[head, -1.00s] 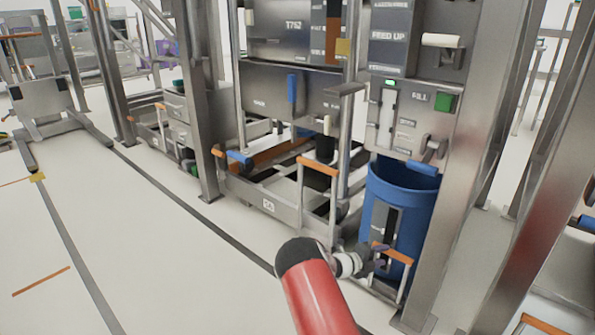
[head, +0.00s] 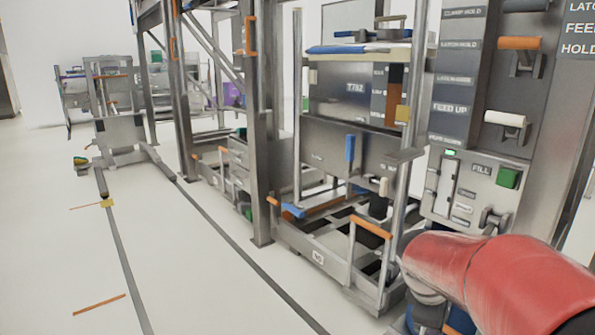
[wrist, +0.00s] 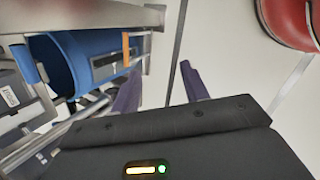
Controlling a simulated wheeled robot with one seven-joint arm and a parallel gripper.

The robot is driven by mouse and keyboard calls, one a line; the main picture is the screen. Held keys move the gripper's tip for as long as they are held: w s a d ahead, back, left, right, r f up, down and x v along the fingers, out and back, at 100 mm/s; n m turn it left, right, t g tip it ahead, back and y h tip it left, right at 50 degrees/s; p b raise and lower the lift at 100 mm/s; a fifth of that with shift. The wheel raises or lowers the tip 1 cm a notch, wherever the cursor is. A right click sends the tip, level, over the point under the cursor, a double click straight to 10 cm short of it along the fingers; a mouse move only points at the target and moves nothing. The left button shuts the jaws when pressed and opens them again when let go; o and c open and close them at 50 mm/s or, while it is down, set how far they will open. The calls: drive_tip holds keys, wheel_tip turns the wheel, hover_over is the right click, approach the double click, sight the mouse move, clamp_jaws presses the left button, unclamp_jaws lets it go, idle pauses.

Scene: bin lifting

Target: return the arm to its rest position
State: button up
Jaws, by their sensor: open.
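My red arm (head: 500,280) reaches in from the lower right in the head view and covers most of the blue bin there. My gripper is hidden behind or below the arm in the head view. In the wrist view my gripper (wrist: 160,88) shows two dark purple fingers set apart, with bare floor and a frame edge between and beyond them. Nothing is between the fingers. The blue bin (wrist: 62,60) lies to the left of the fingers in the wrist view, apart from them.
A steel station with a green button (head: 508,178) and levers stands at the right. A low cart with an orange handle (head: 371,227) stands beside it. Steel posts (head: 262,130) rise mid-picture. White floor (head: 180,280) is open at the left, with dark lines.

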drive_tip(key=s+a+r+m+t+y+p, duration=0.1)
drive_tip(key=s+a+r+m+y, duration=0.1)
drive_tip(key=s+a+m, duration=0.3)
drive_tip(key=s+a+r+m+t+y+p, duration=0.2)
drive_tip(key=s+a+r+m, duration=0.3)
drive_tip(key=s, duration=0.6)
drive_tip(key=shift+s+a+r+m+t+y, duration=0.15)
drive_tip(key=shift+a+r+m+t+y, duration=0.35)
drive_tip(key=shift+a, duration=0.65)
drive_tip(key=shift+f, duration=0.15)
